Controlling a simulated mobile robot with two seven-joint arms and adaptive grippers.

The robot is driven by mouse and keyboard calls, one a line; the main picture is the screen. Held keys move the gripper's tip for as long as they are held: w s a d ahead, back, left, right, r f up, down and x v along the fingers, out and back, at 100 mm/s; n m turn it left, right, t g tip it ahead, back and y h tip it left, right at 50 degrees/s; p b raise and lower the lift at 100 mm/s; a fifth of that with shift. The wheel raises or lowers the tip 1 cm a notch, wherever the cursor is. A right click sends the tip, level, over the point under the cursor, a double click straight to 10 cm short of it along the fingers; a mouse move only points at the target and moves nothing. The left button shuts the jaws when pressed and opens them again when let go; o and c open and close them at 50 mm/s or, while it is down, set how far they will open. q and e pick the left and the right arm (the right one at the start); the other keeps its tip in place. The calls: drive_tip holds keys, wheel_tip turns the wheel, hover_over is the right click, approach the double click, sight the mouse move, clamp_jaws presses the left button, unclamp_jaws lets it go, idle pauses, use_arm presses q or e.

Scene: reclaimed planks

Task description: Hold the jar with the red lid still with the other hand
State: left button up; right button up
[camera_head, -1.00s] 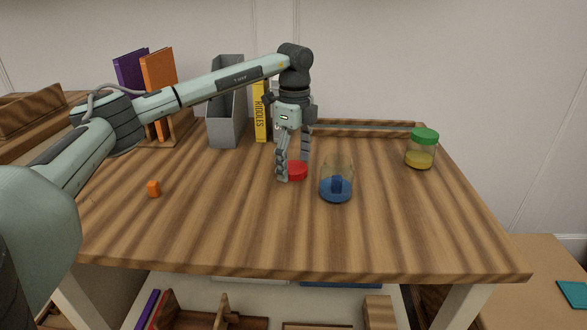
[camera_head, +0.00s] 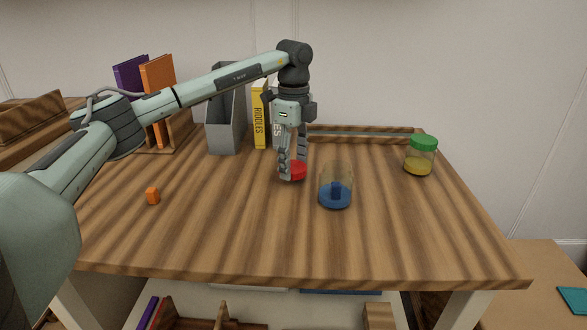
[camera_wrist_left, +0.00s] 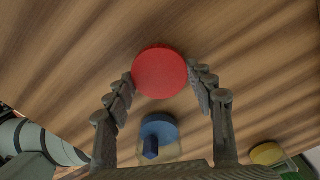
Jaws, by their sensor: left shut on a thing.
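A red lid (camera_head: 298,171) is low over the tabletop, and it shows as a flat red disc in the left wrist view (camera_wrist_left: 160,72). My left gripper (camera_head: 291,172) reaches down on it with its two fingertips closed on opposite sides of its rim. Close to its right stands an open, clear jar (camera_head: 336,190) with blue contents and a blue block inside; no lid is on it. This jar also shows below the red lid in the left wrist view (camera_wrist_left: 159,138). No jar can be made out under the red lid. My right gripper is in neither view.
A jar with a green lid (camera_head: 421,156) and yellow contents stands at the right. A small orange block (camera_head: 152,196) lies at the left. A grey file holder (camera_head: 225,125) and a yellow book (camera_head: 260,115) stand behind. The wooden table's (camera_head: 300,245) front is clear.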

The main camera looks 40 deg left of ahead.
use_arm(q)
drive_tip(key=r, duration=0.1)
drive_tip(key=s+r, duration=0.1)
drive_tip(key=shift+r, duration=0.3)
drive_tip(key=s+r+b, duration=0.1)
drive_tip(key=s+r, duration=0.5)
drive_tip(key=s, duration=0.4)
drive_tip(key=shift+s+a+r, duration=0.2)
drive_tip(key=shift+s+a, duration=0.1)
drive_tip(key=shift+a, duration=0.15)
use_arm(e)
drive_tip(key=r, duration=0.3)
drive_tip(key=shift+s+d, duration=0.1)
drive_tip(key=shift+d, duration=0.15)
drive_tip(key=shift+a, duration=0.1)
